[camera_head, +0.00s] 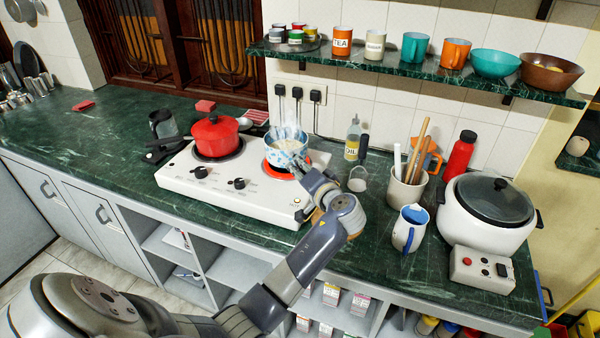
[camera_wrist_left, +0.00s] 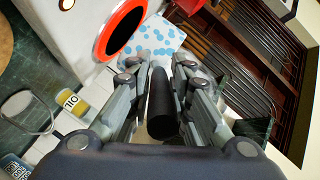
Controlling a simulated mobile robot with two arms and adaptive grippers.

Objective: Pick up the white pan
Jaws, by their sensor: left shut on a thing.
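The white pan (camera_head: 286,148) with blue spots shows over the right burner of the white stove in the head view, with pale contents and steam. In the left wrist view the pan (camera_wrist_left: 155,38) appears beyond the fingers, beside the red burner ring. My left gripper (camera_head: 303,168) reaches the pan's near side. In the left wrist view the left gripper (camera_wrist_left: 158,68) is shut on the pan's black handle (camera_wrist_left: 161,108). The red ring shows below the pan, but I cannot tell whether the pan is clear of it. My right gripper is out of view.
The white stove (camera_head: 230,187) also carries a red pot (camera_head: 215,137). To the right stand an oil bottle (camera_head: 352,140), a utensil holder (camera_head: 405,188), a blue-and-white mug (camera_head: 409,230) and a rice cooker (camera_head: 487,215). A shelf (camera_head: 400,65) runs above. The left counter has free room.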

